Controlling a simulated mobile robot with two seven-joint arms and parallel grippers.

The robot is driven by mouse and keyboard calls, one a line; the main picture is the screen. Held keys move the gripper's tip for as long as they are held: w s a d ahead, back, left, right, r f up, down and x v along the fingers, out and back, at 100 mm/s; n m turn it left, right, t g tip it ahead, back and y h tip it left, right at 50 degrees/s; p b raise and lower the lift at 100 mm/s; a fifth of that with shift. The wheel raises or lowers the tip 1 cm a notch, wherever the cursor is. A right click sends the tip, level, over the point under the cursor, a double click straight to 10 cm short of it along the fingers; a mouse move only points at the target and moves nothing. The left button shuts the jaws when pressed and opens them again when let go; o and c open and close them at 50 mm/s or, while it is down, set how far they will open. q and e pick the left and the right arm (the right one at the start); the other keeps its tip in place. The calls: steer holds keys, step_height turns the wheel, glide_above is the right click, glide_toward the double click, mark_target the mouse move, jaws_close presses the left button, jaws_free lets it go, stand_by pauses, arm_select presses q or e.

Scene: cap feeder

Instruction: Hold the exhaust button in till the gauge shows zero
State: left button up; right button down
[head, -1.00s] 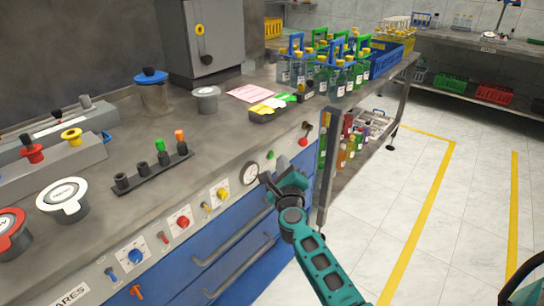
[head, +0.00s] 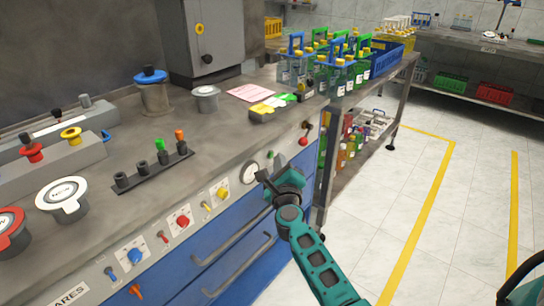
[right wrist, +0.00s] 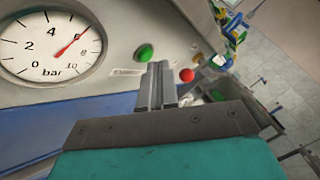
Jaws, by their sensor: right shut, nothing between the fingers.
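The pressure gauge (head: 249,173) is a round white dial on the bench's front panel. In the right wrist view, the gauge (right wrist: 50,45) is marked in bar and its red needle points near 6. A green button (right wrist: 145,53) sits to the right of it, with a red button (right wrist: 187,75) farther right; the red button (head: 303,141) also shows in the head view. Which one is the exhaust button cannot be read. My right gripper (head: 262,178) is shut and empty, close in front of the panel by the gauge. In the wrist view, its fingertips (right wrist: 160,68) appear just right of the green button; contact cannot be told.
Blue drawers with long handles (head: 245,255) lie below the panel. Red, yellow and blue knobs (head: 182,221) line the panel to the left. Bottle racks (head: 335,75) stand at the bench's far end.

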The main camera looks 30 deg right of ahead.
steer(key=shift+w+a, duration=0.2)
steer(key=shift+w, duration=0.15)
stand_by(0.7)
stand_by(0.9)
stand_by(0.9)
steer(key=shift+s+d, duration=0.35)
steer(key=shift+s, duration=0.4)
steer(key=shift+s, duration=0.1)
steer(key=s, duration=0.1)
steer(key=s+d+p, duration=0.1)
steer(key=s, duration=0.1)
steer(key=s+d, duration=0.1)
steer(key=shift+s, duration=0.25)
